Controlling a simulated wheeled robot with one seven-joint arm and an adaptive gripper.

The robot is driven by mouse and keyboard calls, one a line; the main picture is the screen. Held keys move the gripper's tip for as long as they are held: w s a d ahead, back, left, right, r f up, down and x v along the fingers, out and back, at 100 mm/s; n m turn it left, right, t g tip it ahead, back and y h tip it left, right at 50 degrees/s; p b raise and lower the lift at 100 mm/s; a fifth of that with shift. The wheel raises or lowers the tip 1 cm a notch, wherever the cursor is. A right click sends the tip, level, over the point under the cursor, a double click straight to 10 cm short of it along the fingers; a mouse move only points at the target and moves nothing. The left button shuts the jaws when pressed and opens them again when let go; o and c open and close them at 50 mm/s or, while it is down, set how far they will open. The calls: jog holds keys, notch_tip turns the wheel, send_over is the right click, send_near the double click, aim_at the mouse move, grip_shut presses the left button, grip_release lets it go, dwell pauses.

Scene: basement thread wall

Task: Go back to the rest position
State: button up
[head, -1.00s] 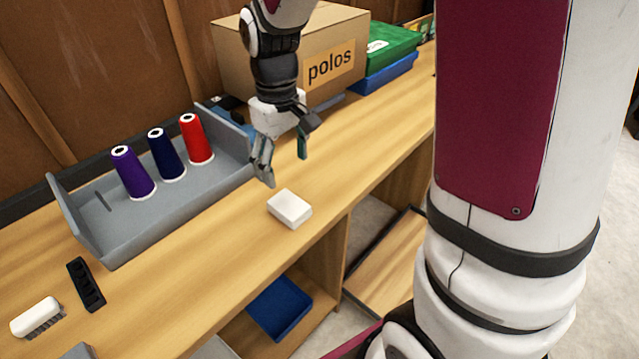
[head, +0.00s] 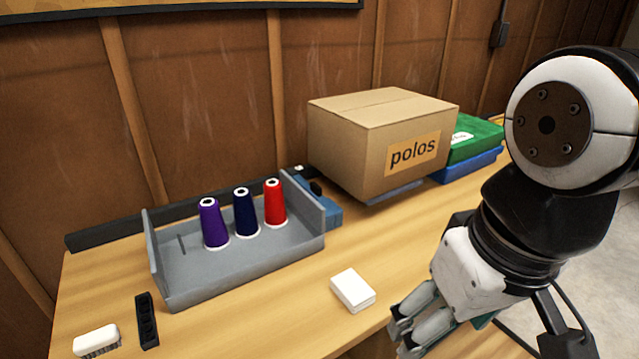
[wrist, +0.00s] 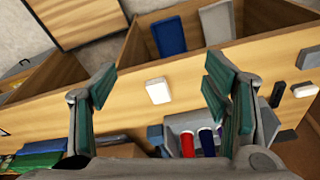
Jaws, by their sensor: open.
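The white box also shows in the wrist view (wrist: 158,91), seen between the fingers but at a distance.
A grey tray (head: 185,292) holds purple (head: 213,224), navy (head: 245,213) and red (head: 275,203) thread cones. A cardboard box (head: 345,150) marked "polos" stands behind, beside green (head: 478,136) and blue (head: 468,168) bins. A white brush (head: 97,338) and black holder (head: 147,320) lie at left.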

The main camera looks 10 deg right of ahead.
jog(key=shift+s, duration=0.35)
notch_tip(320, 180, up, 11)
jog(key=t+p, duration=0.2)
jog(key=p, duration=0.7)
jog(key=shift+d+p, duration=0.15)
jog(key=shift+p, duration=0.25)
